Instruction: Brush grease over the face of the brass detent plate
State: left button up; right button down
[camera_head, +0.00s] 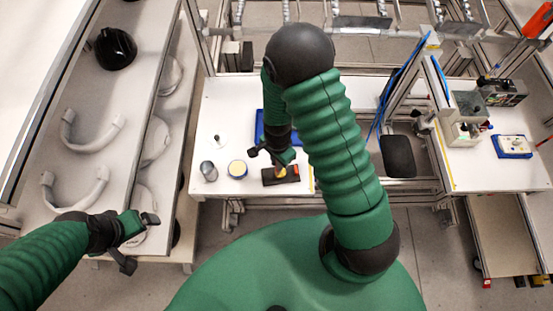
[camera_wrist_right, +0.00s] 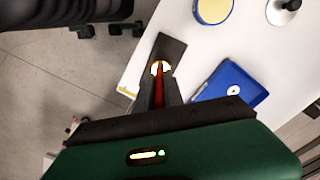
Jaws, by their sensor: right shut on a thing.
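The brass detent plate (camera_head: 281,173) shows as a small brass face on a dark block (camera_head: 269,180) near the front edge of the white bench. My right gripper (camera_head: 275,157) is over the block, shut on the red-handled brush (camera_wrist_right: 160,88), which points at the brass face. The bristles are too small to tell whether they touch. My left gripper (camera_head: 138,240) is open and empty beside the left shelf.
A round tin with a yellow top (camera_head: 237,168) and a grey cup (camera_head: 208,171) stand left of the block. A small white-and-black piece (camera_head: 219,141) is behind them. A blue tray (camera_head: 260,128) lies behind the gripper. White curved shells (camera_head: 92,132) lie on the left shelf.

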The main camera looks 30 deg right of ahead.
jog(key=shift+s+d, duration=0.4)
jog(key=shift+s, duration=0.15)
jog(key=shift+d, duration=0.1)
jog(key=shift+w+d, duration=0.15)
jog(key=shift+d, duration=0.45)
jog(key=shift+w+d, duration=0.15)
jog(key=shift+w, duration=0.15)
